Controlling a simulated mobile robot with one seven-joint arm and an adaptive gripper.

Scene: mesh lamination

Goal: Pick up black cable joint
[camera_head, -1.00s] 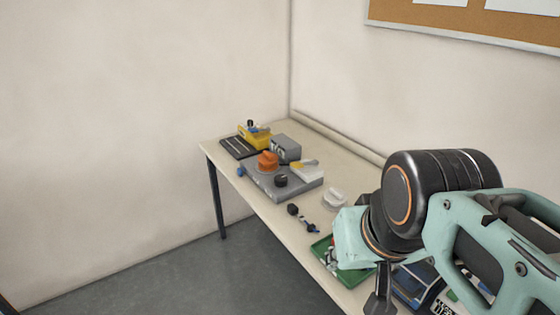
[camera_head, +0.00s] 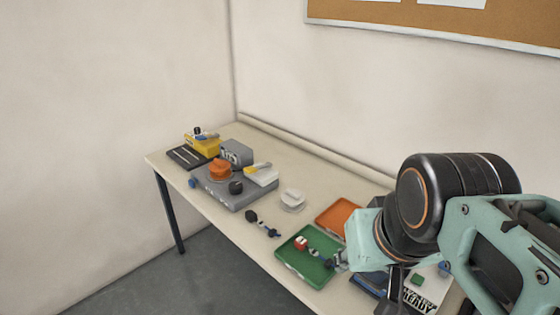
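A small black piece (camera_head: 252,216), which looks like the black cable joint, lies on the bare tabletop left of the green tray. A dark piece with a bluish part (camera_head: 272,231) lies just to its right; I cannot tell whether the two are joined. My arm reaches in from the right. A dark part of my gripper (camera_head: 396,301) shows below the wrist at the bottom edge, well right of the black piece. Its fingertips are not clearly visible, and I cannot see whether it holds anything.
The green tray (camera_head: 291,262) holds a red-and-white piece and dark pieces. An orange tray (camera_head: 335,207) lies behind it. A grey block (camera_head: 214,194) bears an orange knob and a black knob. A white round part (camera_head: 292,199) stands nearby. Bare table surrounds the black piece.

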